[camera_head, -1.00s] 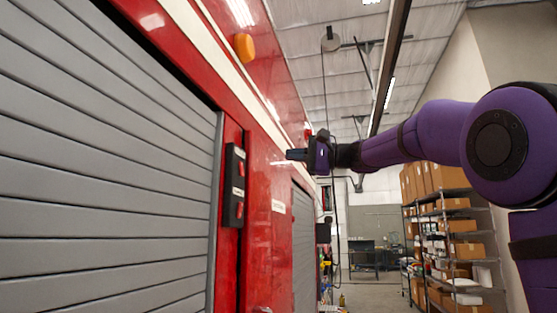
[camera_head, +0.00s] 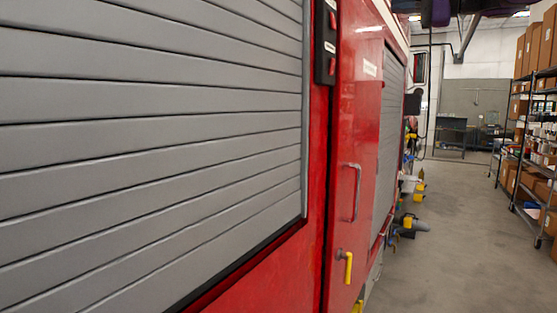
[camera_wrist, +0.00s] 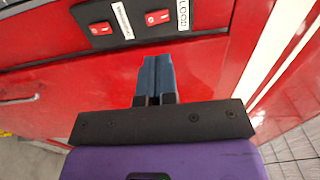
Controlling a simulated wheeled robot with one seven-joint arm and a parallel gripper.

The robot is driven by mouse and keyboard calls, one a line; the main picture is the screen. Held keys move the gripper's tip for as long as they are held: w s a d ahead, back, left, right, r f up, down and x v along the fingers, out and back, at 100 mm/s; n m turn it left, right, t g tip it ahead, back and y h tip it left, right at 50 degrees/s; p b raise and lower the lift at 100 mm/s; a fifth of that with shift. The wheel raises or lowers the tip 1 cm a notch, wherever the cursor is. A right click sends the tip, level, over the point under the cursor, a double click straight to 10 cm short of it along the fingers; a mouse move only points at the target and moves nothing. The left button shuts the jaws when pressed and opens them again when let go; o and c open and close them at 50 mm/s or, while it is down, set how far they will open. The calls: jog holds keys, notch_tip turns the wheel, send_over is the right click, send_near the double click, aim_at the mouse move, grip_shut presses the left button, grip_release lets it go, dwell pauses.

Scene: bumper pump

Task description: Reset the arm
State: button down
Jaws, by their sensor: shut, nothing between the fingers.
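My gripper (camera_wrist: 158,72) shows in the wrist view with its two dark blue-grey fingers together and nothing between them. It points at the red side of the truck (camera_wrist: 205,62), a little below the black switch panel (camera_wrist: 128,22) with two red rocker switches. I cannot tell how far the fingertips are from the red surface. In the head view the switch panel (camera_head: 326,42) is at the top, right of the grey shutter. Only purple and dark parts of my arm show along the top edge there, and the gripper cannot be made out.
A grey roller shutter (camera_head: 150,150) fills the left of the head view. A vertical handle (camera_head: 356,192) and a yellow lever (camera_head: 347,266) stick out from the red body (camera_head: 315,240). Shelves with boxes (camera_head: 535,140) stand at the right. The floor (camera_head: 450,230) between is mostly clear.

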jog(key=s+a+f+n+g+h, duration=0.15)
jog(key=s+a+f+h, duration=0.3)
jog(key=s+f, duration=0.55)
jog(key=s+d+f+n+g+h, duration=0.1)
jog(key=s+f+n+h, duration=0.1)
jog(key=s+f, duration=0.4)
jog(key=s+d+f+n+g+h, duration=0.1)
jog(key=s+f+h, duration=0.4)
jog(key=f, duration=0.9)
jog(key=s+d+f+n+g+h, duration=0.1)
jog(key=s+d+f+n+h, duration=0.1)
jog(key=s+f, duration=0.7)
jog(key=shift+s+d+f+n+g+h, duration=0.2)
jog(key=shift+d+f+n+g+h, duration=0.15)
jog(key=shift+d+f+h, duration=0.3)
jog(key=shift+a, duration=0.1)
